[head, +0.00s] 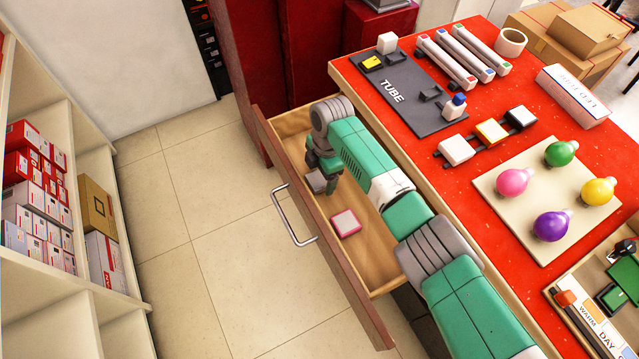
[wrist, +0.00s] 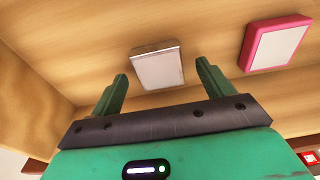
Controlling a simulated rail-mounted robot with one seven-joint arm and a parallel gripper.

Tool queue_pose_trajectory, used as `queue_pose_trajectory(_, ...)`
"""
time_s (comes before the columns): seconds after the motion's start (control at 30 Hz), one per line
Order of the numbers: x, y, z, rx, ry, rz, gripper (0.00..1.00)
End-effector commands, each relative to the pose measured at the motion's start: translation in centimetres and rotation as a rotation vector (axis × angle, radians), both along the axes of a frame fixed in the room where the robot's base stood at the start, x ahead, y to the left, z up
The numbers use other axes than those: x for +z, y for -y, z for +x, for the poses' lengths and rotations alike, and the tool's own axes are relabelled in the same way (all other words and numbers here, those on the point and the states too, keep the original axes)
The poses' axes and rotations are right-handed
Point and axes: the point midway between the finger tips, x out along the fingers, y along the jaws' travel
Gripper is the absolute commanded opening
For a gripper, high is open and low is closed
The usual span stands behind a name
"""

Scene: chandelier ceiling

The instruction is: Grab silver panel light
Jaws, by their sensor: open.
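The silver panel light (wrist: 158,68) is a small square with a pale face and a silver rim, lying on the wooden floor of the open drawer. In the wrist view it is ahead of my gripper (wrist: 162,72), between the directions of the two fingers. My gripper is open, with nothing held. In the head view, my gripper (head: 323,177) reaches down into the drawer right by the silver panel light (head: 317,182), partly covering it. I cannot tell whether the fingers touch it. A pink-rimmed panel light (head: 346,223) lies nearby, to the right in the wrist view (wrist: 274,43).
The drawer's front wall (head: 325,240) with its handle and the red table (head: 440,160) bound the space around my arm. The table holds tubes, switches and coloured bulbs. A shelf (head: 50,285) with boxes stands at left; the floor between is clear.

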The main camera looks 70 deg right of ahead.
Motion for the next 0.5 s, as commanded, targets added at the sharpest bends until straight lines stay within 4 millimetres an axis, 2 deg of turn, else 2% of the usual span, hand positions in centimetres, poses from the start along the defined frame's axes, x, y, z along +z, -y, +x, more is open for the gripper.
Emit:
queue_pose_trajectory(0.03,-1.14,-0.06,0.08,0.001,-0.001,-0.001,0.8)
queue_pose_trajectory(0.07,-1.29,-0.08,0.11,0.001,0.0,-0.001,0.8)
queue_pose_trajectory(0.27,-1.08,-0.09,0.13,0.0,0.002,-0.001,0.78)
queue_pose_trajectory(0.5,-1.06,-0.1,0.14,0.0,0.001,-0.001,0.31)
